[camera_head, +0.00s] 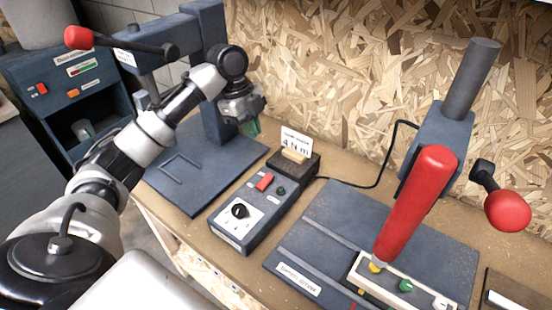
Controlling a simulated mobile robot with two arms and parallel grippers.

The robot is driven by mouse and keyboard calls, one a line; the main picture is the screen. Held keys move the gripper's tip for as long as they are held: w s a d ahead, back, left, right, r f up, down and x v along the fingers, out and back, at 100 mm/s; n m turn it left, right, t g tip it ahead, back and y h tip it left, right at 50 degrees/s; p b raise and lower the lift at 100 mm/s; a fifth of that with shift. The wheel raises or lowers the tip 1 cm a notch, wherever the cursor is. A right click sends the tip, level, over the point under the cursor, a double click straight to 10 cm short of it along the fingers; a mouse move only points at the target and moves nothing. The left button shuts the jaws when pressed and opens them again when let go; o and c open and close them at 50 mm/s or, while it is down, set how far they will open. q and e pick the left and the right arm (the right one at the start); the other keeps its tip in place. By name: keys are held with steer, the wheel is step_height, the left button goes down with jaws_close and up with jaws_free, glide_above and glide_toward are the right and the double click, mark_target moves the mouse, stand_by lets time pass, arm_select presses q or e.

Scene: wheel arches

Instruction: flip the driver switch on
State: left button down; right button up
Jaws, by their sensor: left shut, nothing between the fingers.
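The driver's control box (232,234) is a dark blue-grey unit lying on the bench in the middle of the head view. It carries a red rocker switch (264,182), a small dark green lamp (281,191) and a black dial (239,211) on a white plate. Which way the switch is tipped is too small to tell. My left gripper (254,129) is shut and empty, pointing down above and behind the box, apart from the switch. My right gripper is out of view.
A card reading 4 Nm (296,143) stands on a block behind the box. To the right, a red driver (415,205) stands tilted over a grey fixture (325,225). A press (205,165) stands behind left. A black cable runs to the driver's stand.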

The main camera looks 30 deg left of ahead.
arm_select(q)
steer(key=p, duration=0.2)
glide_toward(268, 179)
steer(key=shift+s+d, duration=0.4)
steer(key=shift+d, duration=0.25)
steer(key=x, duration=0.1)
steer(key=p+x, duration=0.1)
steer(key=x, duration=0.3)
steer(key=shift+w+a+f, duration=0.25)
steer(key=shift+a+f, duration=0.05)
steer(key=shift+w+f, duration=0.1)
steer(key=shift+f, duration=0.55)
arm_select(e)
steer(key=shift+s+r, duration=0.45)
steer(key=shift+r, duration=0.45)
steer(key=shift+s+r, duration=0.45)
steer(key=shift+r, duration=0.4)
